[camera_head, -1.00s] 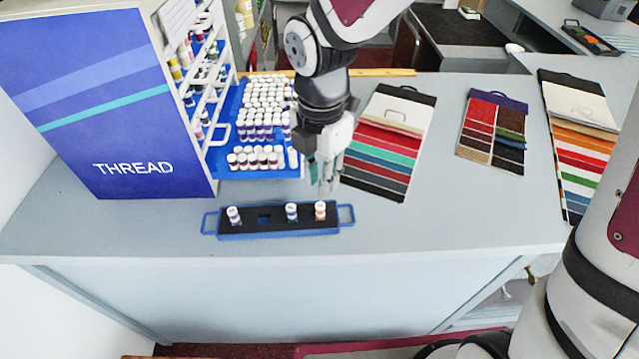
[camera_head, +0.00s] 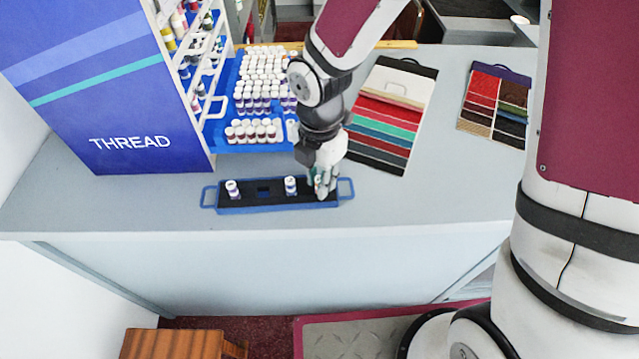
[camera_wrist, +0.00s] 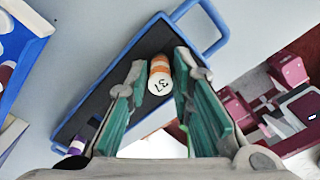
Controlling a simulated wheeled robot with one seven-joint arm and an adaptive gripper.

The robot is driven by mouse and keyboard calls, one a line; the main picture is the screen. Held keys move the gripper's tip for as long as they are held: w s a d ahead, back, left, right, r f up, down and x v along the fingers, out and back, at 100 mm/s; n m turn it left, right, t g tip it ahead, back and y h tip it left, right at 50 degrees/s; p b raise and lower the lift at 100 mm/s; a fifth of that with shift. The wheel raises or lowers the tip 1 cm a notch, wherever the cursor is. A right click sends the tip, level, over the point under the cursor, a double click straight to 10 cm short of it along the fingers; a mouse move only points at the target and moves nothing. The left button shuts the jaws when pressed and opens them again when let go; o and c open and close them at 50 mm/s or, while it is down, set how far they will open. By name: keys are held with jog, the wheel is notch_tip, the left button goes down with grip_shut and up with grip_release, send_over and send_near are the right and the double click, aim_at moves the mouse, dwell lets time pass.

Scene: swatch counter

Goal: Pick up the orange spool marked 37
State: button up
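The orange spool (camera_wrist: 160,78) shows in the wrist view with 37 on its white top. It stands at one end of the black-topped blue tray (camera_wrist: 95,100). My gripper (camera_wrist: 160,100) is open, with its green-padded fingers on either side of the spool; I see gaps at its sides. In the head view my gripper (camera_head: 322,190) is low over the right end of the tray (camera_head: 238,209) and hides the orange spool there.
A spool (camera_head: 290,186) stands left of my gripper in the tray, and a purple one (camera_head: 232,189) stands at the left end. A blue thread rack (camera_head: 95,95) and many white-topped spools (camera_head: 262,95) are behind. Fabric swatch cards (camera_head: 395,115) lie behind right. The counter front is clear.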

jog(key=c, duration=0.4)
jog(key=shift+r, duration=0.15)
jog(key=shift+r, duration=0.25)
notch_tip(320, 180, up, 3)
jog(key=shift+s+d, duration=0.1)
jog(key=shift+s+d+r+p, duration=0.2)
jog(key=shift+s+d+p, duration=0.85)
jog(key=shift+s+d, duration=0.8)
jog(key=shift+s+d+r+p, duration=0.2)
jog(key=shift+s+d+p, duration=0.9)
jog(key=shift+s, duration=1.3)
jog(key=shift+s+d+r+p, duration=0.2)
jog(key=shift+s+d+p, duration=0.75)
jog(key=shift+s+d, duration=0.95)
